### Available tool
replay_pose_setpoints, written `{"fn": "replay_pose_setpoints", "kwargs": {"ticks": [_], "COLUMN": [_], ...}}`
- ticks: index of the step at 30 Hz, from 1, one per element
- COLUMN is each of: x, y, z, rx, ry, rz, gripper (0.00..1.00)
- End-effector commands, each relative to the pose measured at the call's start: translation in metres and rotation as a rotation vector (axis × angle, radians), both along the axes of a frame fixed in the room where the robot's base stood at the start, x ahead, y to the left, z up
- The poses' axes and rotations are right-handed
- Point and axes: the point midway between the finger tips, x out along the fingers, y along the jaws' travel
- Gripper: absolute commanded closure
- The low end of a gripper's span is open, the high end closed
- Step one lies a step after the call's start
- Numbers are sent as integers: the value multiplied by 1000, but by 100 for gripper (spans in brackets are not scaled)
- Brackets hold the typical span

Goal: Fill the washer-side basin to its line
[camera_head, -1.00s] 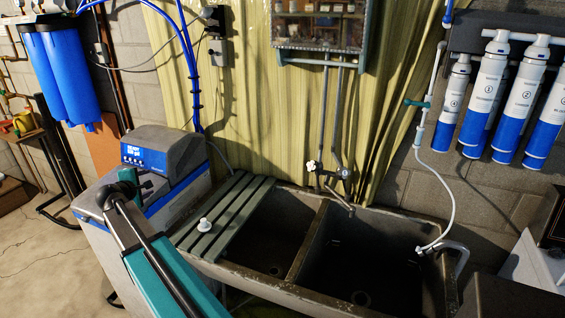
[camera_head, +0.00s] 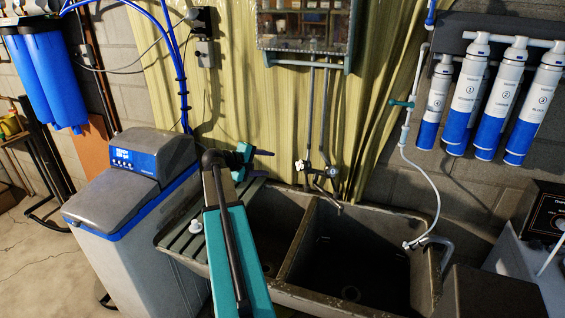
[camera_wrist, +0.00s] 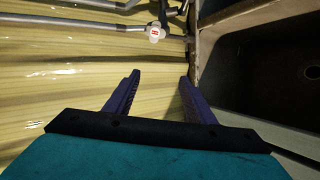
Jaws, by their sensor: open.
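The concrete double sink has a right basin (camera_head: 325,262), on the side of the white machine with a dial. It looks dark inside, with a drain at the bottom; I make out no water or fill line. The left basin (camera_head: 275,222) is partly hidden by my arm. The wall tap (camera_head: 322,180) hangs above the divider, its spout pointing down toward the right basin. Its white handle (camera_head: 300,165) also shows in the wrist view (camera_wrist: 155,33), ahead of my gripper (camera_wrist: 159,77). My gripper (camera_head: 270,167) is open and empty, left of the tap and apart from it.
A white stopper-like piece (camera_head: 196,226) sits on the slatted board (camera_head: 185,240) at the sink's left. The water softener (camera_head: 130,205) stands left. A white hose (camera_head: 437,190) hangs to the right basin's rim. The machine with a dial (camera_head: 535,230) is far right.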

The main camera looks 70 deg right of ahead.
Motion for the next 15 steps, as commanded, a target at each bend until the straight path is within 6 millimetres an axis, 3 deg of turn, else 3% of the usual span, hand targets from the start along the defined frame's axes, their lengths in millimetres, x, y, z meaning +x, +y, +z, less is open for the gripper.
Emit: {"fn": "replay_pose_setpoints", "kwargs": {"ticks": [1,3,6,15], "x": [-19,-39,-57,-66], "y": [-7,-13,-19,-22], "z": [3,4,5,5], "rx": [-1,-1,-3,-4], "ry": [-2,-5,-9,-11], "rz": [-36,-76,-113,-132], "gripper": [50,50,50,50]}}
